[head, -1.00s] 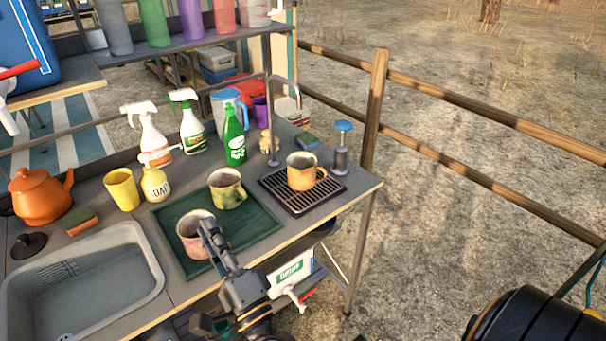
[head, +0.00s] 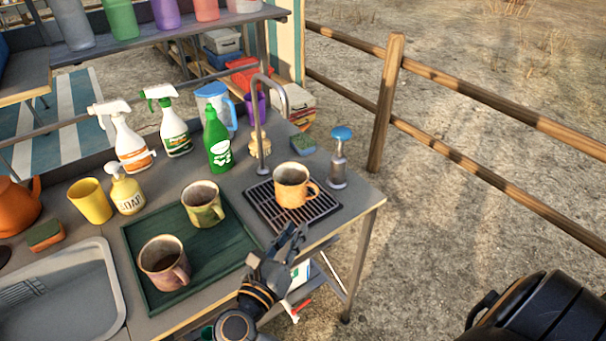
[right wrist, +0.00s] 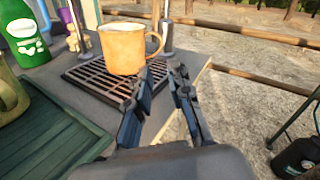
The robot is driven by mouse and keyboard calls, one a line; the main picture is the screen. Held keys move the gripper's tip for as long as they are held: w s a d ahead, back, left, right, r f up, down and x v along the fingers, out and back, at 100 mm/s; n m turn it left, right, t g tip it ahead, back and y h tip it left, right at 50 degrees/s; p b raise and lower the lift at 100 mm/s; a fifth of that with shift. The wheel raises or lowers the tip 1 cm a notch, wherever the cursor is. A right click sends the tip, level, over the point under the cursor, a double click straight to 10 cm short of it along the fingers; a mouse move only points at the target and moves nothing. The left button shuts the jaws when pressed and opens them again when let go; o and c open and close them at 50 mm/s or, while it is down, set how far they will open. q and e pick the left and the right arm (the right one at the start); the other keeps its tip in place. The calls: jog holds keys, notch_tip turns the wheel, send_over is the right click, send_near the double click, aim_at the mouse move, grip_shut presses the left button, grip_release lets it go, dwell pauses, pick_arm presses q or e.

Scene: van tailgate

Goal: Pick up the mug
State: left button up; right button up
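An orange mug (head: 293,185) stands upright on a black drip grate (head: 262,208), its handle to the right. It also shows in the right wrist view (right wrist: 122,50), ahead and left of the fingers. A greenish mug (head: 203,204) and a brownish-pink mug (head: 164,264) stand upright on a green tray (head: 215,258). My right gripper (head: 297,232) is at the counter's front edge, just in front of the grate and apart from the orange mug. In the right wrist view its two fingers (right wrist: 166,75) are spread with nothing between them. My left gripper is out of view.
A tap (head: 258,125) rises behind the grate, and a blue-topped dispenser (head: 338,160) stands to its right. A green bottle (head: 216,142), spray bottles and a yellow cup (head: 90,202) stand further left. A sink (head: 70,295) is at the lower left. A wooden fence (head: 387,100) runs behind.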

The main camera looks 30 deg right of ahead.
aim_at(317, 189)
jog(key=shift+w+d+r+p, duration=0.2)
jog(key=shift+w+d+p, duration=0.1)
jog(key=shift+d, duration=0.15)
jog(key=shift+w+d+r+p, duration=0.15)
jog(key=shift+w+d, duration=0.15)
jog(key=shift+d, duration=0.15)
jog(key=p+x, duration=0.1)
jog(key=x, duration=0.4)
jog(key=shift+f, duration=0.15)
jog(key=p+x, duration=0.1)
jog(key=x, duration=0.4)
jog(key=shift+w+d+f+p, duration=0.1)
jog(key=shift+w+d+p, duration=0.1)
jog(key=shift+d+p, duration=0.15)
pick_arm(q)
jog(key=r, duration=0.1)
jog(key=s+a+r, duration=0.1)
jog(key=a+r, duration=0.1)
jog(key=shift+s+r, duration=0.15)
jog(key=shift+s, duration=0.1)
pick_arm(e)
grip_shut()
